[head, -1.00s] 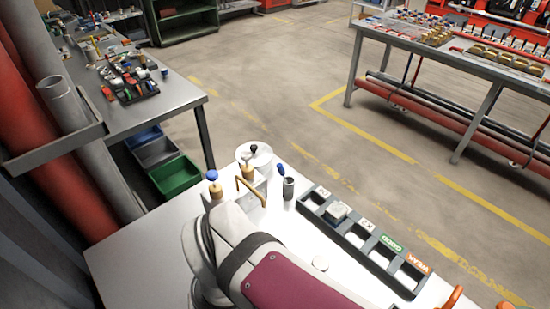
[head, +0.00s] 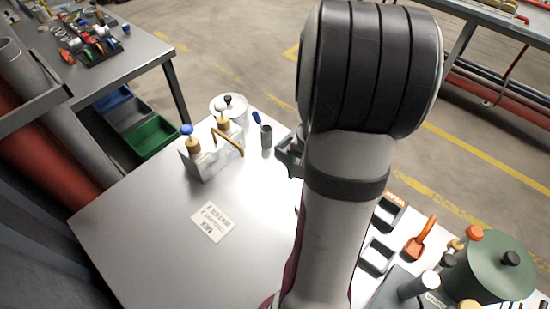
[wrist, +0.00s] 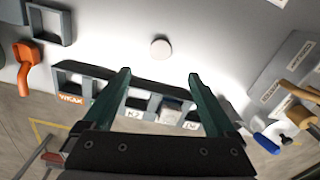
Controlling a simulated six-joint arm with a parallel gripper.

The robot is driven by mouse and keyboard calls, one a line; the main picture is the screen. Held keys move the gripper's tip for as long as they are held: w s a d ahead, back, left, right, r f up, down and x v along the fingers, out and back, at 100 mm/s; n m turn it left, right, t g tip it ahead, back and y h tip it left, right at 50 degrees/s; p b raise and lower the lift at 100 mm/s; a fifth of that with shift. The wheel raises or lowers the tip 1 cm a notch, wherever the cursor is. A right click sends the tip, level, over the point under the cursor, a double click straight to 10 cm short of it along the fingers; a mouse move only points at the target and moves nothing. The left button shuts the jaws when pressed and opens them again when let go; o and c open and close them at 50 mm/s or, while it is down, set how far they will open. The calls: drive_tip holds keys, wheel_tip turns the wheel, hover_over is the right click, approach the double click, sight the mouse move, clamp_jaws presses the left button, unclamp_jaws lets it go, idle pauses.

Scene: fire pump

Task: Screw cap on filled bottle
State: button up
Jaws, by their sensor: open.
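In the wrist view a small white round disc, which looks like the cap (wrist: 160,48), lies on the pale table beyond my fingertips. A dark rack (wrist: 95,67) with labelled slots crosses that view. A pale blocky object, possibly the bottle (wrist: 172,106), sits in one slot; I cannot tell its fill. My gripper (wrist: 158,76) is open, its two green fingers wide apart with nothing between them. The disc is apart from both fingers. In the head view my arm hides the disc and most of the rack (head: 397,203).
A caddy (head: 205,165) with a brass handle and knobbed stoppers stands at the back left, beside a grey cup (head: 266,137). An orange scoop (head: 420,240) and green pot (head: 490,270) are at right. A printed card (head: 213,221) lies flat; the table's left is clear.

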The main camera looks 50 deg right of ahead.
wheel_tip(320, 180, down, 12)
drive_tip(key=shift+r, duration=0.25)
drive_tip(key=c, duration=1.4)
drive_tip(key=shift+r, duration=2.55)
drive_tip(key=w+d+r, duration=0.2)
drive_tip(key=d, duration=0.2)
drive_tip(key=w+d+r, duration=0.2)
drive_tip(key=d+r, duration=0.1)
drive_tip(key=d, duration=0.1)
drive_tip(key=w+d+r, duration=0.2)
drive_tip(key=d+r, duration=0.1)
drive_tip(key=d, duration=0.1)
drive_tip(key=shift+d, duration=0.35)
drive_tip(key=shift+f, duration=1.8)
